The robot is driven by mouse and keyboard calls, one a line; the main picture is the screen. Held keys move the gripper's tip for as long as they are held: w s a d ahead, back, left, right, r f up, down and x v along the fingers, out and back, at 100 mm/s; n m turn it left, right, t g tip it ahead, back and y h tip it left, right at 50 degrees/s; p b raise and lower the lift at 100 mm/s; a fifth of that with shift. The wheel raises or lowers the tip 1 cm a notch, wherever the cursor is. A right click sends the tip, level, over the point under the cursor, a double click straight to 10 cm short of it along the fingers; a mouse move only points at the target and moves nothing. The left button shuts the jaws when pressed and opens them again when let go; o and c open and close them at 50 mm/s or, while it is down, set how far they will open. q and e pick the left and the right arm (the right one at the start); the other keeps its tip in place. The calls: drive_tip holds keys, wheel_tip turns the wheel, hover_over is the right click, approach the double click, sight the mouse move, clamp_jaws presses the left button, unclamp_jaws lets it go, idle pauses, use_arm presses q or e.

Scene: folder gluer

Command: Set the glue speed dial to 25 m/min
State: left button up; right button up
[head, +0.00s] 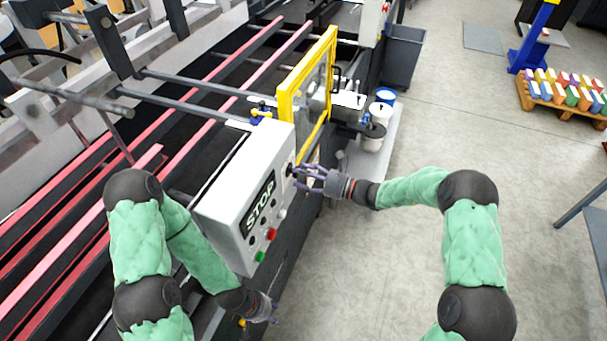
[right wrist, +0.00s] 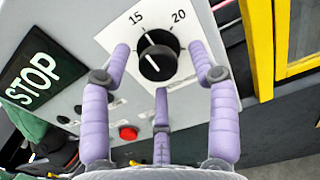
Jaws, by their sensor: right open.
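The glue speed dial (right wrist: 157,55) is a round black knob with a white pointer mark, on a white plate (right wrist: 116,37) of the grey control box (head: 222,208). The labels 15 and 20 show above the knob in the right wrist view; no 25 is visible there. My right gripper (right wrist: 160,62) is open, its purple fingers spread around the dial, one on each side and one below. I cannot tell whether they touch it. In the head view my right gripper (head: 300,176) partly covers the dial. My left gripper (head: 268,309) hangs low below the box; its finger opening is unclear.
The box also has a black STOP sign (head: 258,205), a red button (head: 271,234) and a green button (head: 260,256). A yellow-framed guard (head: 329,62) stands just behind the dial. Open floor (head: 440,130) lies to the right.

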drive_tip(key=c, duration=1.1)
drive_tip(key=shift+c, duration=0.2)
drive_tip(key=shift+s, duration=0.1)
